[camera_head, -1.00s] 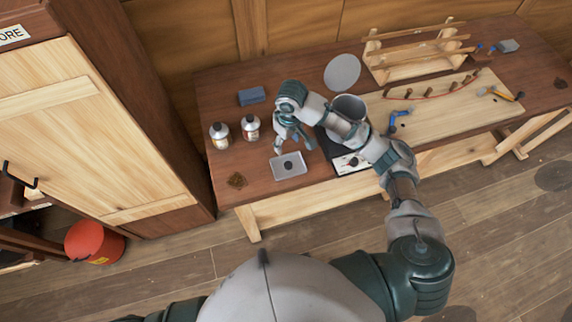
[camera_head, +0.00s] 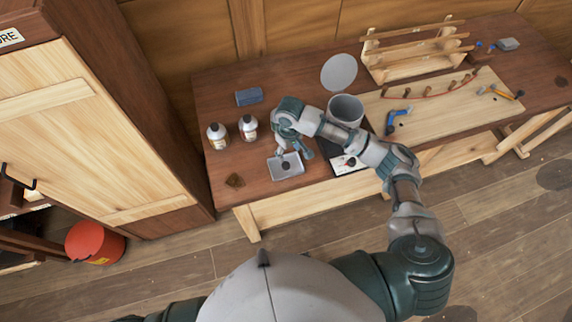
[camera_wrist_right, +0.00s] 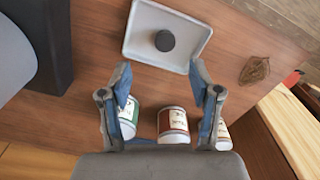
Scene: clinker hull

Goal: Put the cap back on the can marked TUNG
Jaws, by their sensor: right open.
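A dark round cap (camera_head: 286,161) lies in a shallow pale tray (camera_head: 297,171) near the front edge of the bench. It also shows in the right wrist view (camera_wrist_right: 165,41), inside the tray (camera_wrist_right: 138,42). My right gripper (camera_head: 293,151) is open and empty at the tray's far side, its fingers (camera_wrist_right: 161,78) pointing towards the tray. Two pale cans stand left of it, one far left (camera_head: 217,136) and one nearer (camera_head: 248,128). The wrist view shows a green-labelled can (camera_wrist_right: 128,120), a red-labelled can (camera_wrist_right: 173,123) and part of a third (camera_wrist_right: 222,135). I cannot read their markings. My left gripper is out of view.
A grey pot (camera_head: 346,108) stands beside my right forearm. A blue block (camera_head: 249,97) lies behind the cans, and a brown leaf-like scrap (camera_head: 235,181) lies left of the tray. A wooden rack (camera_head: 415,50) and tools are at the right.

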